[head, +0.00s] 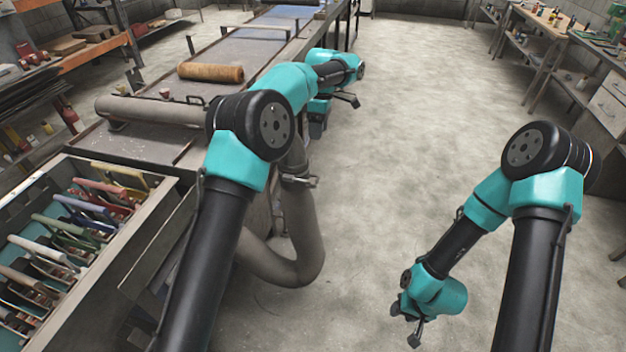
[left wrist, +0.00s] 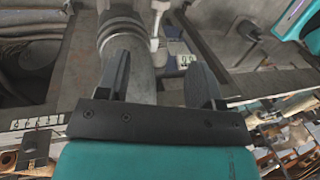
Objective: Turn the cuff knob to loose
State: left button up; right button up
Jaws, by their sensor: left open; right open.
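My left gripper (head: 343,99) is at the far end of my left arm, beside the bench's right edge in the head view. In the left wrist view, its two dark fingers (left wrist: 160,85) stand open and apart, with a grey hose (left wrist: 137,62) showing between them. The hose has a ridged collar (left wrist: 118,25). A pale upright piece (left wrist: 158,25) stands beside the collar; I cannot tell whether it is the cuff knob. My right gripper (head: 407,322) is open and empty, low over the floor. A brown mesh tube (head: 210,72) lies on the bench.
The grey bench (head: 135,145) runs away on the left, with a thick hose (head: 300,225) hanging off its edge. A bin (head: 75,225) of coloured-handled tools stands at lower left. Shelves line both sides. The middle floor (head: 430,110) is clear.

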aim_at(314, 180)
pick_arm(q)
jog(key=x, duration=1.7)
jog(key=shift+f, duration=0.2)
jog(key=shift+c, duration=0.2)
jog(key=c, duration=0.9)
jog(key=shift+s+t, duration=0.1)
jog(key=shift+t, duration=0.2)
jog(key=shift+s+a+t, duration=0.1)
jog(key=shift+t, duration=0.9)
jog(key=shift+s+t+h, duration=0.1)
jog(key=shift+t+h, duration=0.2)
jog(key=shift+t, duration=0.6)
jog(key=shift+s+t, duration=0.1)
jog(key=shift+t, duration=1.3)
